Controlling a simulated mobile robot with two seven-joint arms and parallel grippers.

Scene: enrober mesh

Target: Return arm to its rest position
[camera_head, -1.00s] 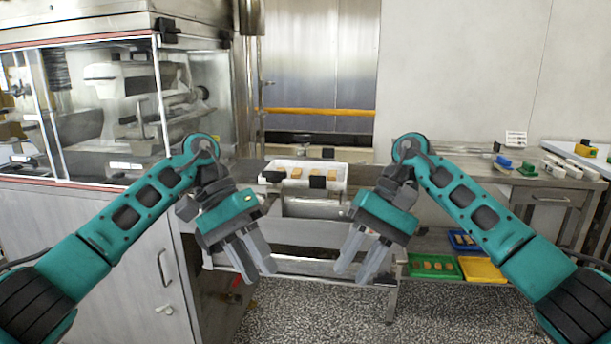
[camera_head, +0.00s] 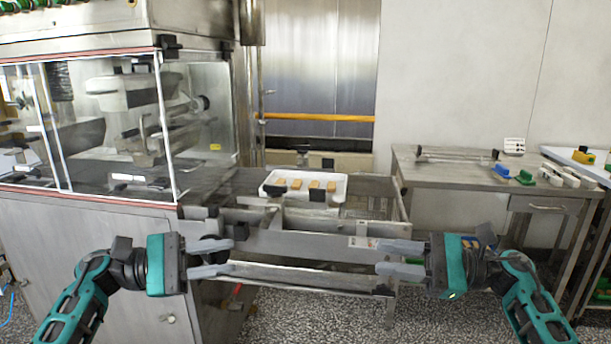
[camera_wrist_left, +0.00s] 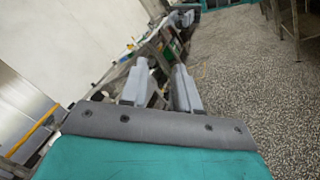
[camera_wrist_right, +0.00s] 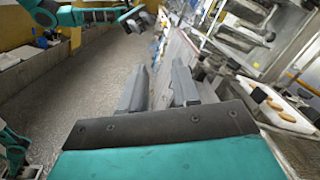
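My left gripper (camera_head: 222,257) is at the lower left of the head view, its fingers pointing right, spread apart and empty. Its fingers also show apart in the left wrist view (camera_wrist_left: 160,88). My right gripper (camera_head: 392,257) is at the lower right of the head view, its fingers pointing left, spread apart and empty. Its fingers also show apart in the right wrist view (camera_wrist_right: 158,90). The two grippers face each other across a gap, in front of the machine's outfeed frame in the picture. Both forearms are folded low at the picture's bottom corners.
A white tray (camera_head: 276,196) with several tan pieces rests on the metal outfeed frame (camera_head: 300,240). A glass-walled machine (camera_head: 110,195) stands left. A steel table (camera_head: 460,176) with blue and green items stands right. Speckled floor (camera_head: 345,318) lies clear between the arms.

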